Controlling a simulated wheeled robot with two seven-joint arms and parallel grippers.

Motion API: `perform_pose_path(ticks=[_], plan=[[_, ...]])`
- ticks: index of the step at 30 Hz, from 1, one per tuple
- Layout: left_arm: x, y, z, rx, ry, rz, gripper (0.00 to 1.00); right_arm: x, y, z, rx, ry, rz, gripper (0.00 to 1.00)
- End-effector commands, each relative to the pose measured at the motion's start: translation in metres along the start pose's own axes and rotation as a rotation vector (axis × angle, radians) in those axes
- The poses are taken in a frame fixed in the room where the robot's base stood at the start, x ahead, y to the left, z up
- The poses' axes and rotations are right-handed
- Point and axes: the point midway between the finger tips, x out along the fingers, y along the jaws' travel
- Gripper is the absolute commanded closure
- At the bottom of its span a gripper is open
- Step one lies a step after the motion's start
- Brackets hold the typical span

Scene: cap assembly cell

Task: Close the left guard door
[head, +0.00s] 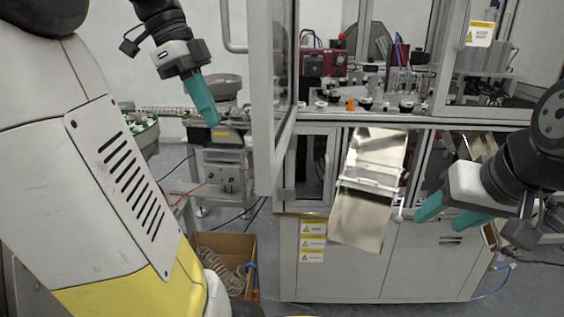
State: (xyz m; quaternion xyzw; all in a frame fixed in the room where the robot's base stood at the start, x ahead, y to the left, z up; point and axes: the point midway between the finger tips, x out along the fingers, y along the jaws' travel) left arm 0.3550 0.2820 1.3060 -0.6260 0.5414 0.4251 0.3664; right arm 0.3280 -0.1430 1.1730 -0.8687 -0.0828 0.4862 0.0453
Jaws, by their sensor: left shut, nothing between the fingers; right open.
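The left guard door (264,120) is a grey-framed panel with a clear pane, standing swung open toward me in the middle of the head view. Its bar handle (227,28) is on its left side, near the top edge. My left gripper (209,118) has teal fingers, pressed together and empty, pointing down to the left of the door. It appears apart from the door. My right gripper (437,221) is open and empty at the lower right, in front of the machine's lower cabinet.
The machine opening (375,90) shows fixtures and small caps inside. A metal chute (362,218) juts from the cabinet front. A bowl feeder (222,85) stands behind my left gripper. A cardboard box (228,247) is on the floor below. A closed guard panel (480,62) is at right.

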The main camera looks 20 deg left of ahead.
Motion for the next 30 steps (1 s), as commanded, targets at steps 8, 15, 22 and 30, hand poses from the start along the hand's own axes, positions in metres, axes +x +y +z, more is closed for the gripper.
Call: perform_pose_path(ticks=[8,15,22,30], plan=[[0.034,0.001,0.000,0.011,0.002,0.005,1.00,0.000,0.000,0.000,0.000,-0.001,0.000,0.49],[0.087,0.001,0.000,0.010,0.002,0.006,1.00,0.000,0.000,0.000,0.000,0.000,0.000,0.49],[0.108,0.001,-0.024,0.013,0.001,0.002,1.00,0.000,0.000,0.000,0.000,0.000,0.000,0.49],[0.113,0.001,-0.037,0.010,0.001,0.002,1.00,0.000,0.000,0.000,0.000,0.000,0.000,0.49]])
